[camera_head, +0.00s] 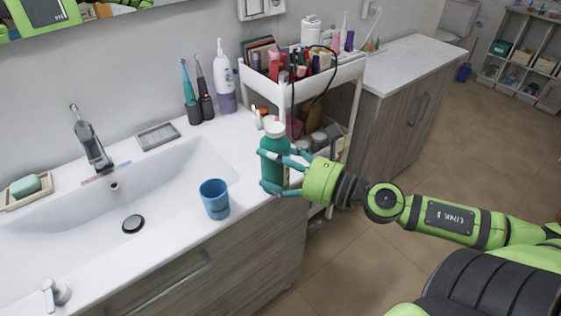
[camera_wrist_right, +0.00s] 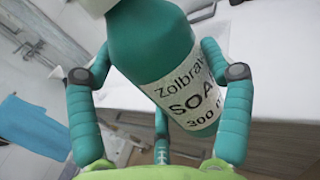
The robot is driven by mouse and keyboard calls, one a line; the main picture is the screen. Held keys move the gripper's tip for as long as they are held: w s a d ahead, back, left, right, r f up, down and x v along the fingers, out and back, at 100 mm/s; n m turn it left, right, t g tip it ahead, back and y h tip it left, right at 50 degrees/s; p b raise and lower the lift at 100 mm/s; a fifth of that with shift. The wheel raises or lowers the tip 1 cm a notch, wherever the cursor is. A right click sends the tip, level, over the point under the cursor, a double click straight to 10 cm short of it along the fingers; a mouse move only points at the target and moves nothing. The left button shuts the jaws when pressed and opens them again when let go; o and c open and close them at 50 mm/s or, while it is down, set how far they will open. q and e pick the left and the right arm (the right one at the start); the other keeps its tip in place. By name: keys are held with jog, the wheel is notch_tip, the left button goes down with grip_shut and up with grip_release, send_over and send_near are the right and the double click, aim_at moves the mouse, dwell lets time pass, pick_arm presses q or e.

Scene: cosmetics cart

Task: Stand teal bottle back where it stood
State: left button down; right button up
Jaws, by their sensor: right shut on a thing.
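The teal bottle (camera_head: 271,158) has a white cap and a pale label. My right gripper (camera_head: 283,172) is shut on it and holds it nearly upright at the right end of the sink counter. I cannot tell whether the bottle's base touches the counter. In the right wrist view the teal bottle (camera_wrist_right: 150,50) fills the middle, its label reading "SOA" and "300", with the fingers of the right gripper (camera_wrist_right: 160,95) on both sides. My left gripper is not in view.
A blue cup (camera_head: 215,199) stands on the counter (camera_head: 245,190) left of the bottle. Behind it are a white-and-purple pump bottle (camera_head: 224,85), two toothbrushes and a white cart (camera_head: 345,72) full of cosmetics. The sink basin (camera_head: 165,185) lies to the left.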

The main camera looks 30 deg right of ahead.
jog(key=w+d+r+m+t+h+p, duration=0.2)
jog(key=d+m+h+p, duration=0.45)
jog(key=d+h, duration=0.5)
jog(key=shift+m+y, duration=0.25)
jog(key=shift+y, duration=0.2)
jog(key=shift+w+a+f+b, duration=0.3)
jog(key=shift+w+a+f, duration=0.15)
jog(key=shift+w+f, duration=1.35)
jog(key=shift+w+a+f+b, duration=0.35)
jog(key=shift+w+a+f, duration=0.05)
jog(key=shift+w+f, duration=1.35)
jog(key=shift+w+a+f+b, duration=0.3)
jog(key=shift+w+a+f, duration=0.15)
jog(key=shift+w+f, duration=1.3)
jog(key=shift+f, duration=0.15)
jog(key=o, duration=1.4)
jog(key=shift+c, duration=0.2)
